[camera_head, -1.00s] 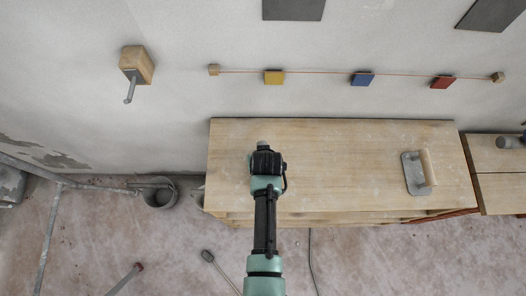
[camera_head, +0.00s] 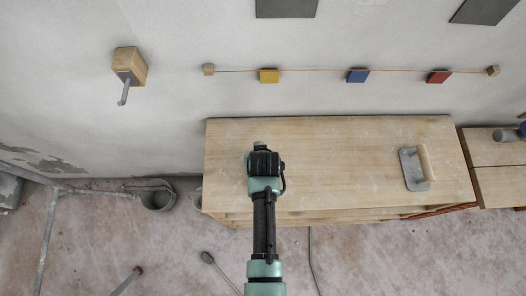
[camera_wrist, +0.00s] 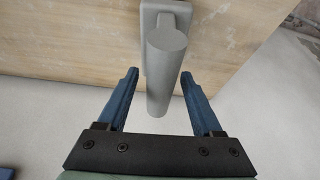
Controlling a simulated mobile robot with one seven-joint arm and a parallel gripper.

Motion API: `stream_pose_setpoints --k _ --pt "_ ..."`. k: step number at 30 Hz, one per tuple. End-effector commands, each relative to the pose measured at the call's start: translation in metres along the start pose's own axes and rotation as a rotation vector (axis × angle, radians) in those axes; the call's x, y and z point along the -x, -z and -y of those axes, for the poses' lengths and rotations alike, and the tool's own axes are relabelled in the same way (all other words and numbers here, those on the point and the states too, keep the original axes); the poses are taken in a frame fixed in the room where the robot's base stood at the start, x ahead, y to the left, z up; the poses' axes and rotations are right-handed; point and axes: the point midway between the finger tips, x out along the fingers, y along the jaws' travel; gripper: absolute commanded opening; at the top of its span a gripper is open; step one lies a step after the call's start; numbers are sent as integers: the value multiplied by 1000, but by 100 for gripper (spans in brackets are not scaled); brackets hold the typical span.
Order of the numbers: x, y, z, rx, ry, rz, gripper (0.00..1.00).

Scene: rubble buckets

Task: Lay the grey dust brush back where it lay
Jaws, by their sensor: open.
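The grey dust brush (camera_wrist: 167,65) shows in the wrist view against the pale wooden bench top, its round handle pointing back between my fingers. My gripper (camera_wrist: 160,74) is open, with one blue finger on each side of the handle and a visible gap on both sides. In the head view my gripper (camera_head: 264,150) is over the left part of the bench (camera_head: 340,160). Only a small grey bit of the brush (camera_head: 260,143) shows there, past the gripper; the rest is hidden.
A trowel-like float (camera_head: 412,170) with a wooden handle lies at the bench's right. A string with yellow (camera_head: 269,76), blue (camera_head: 357,76) and red (camera_head: 438,77) blocks runs along the wall above. A bucket (camera_head: 158,197) stands left on the floor. The bench's middle is clear.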

Motion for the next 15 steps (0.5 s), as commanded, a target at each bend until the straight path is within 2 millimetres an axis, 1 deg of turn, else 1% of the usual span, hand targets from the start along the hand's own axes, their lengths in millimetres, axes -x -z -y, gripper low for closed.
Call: stream_pose_setpoints --k 1,8,9,15 --pt "7 0 0 0 0 -3 67" --pt "38 2 -6 -1 -1 -3 67" --pt "46 3 -6 -1 -1 -4 67" --pt "80 3 -6 0 0 -3 67"
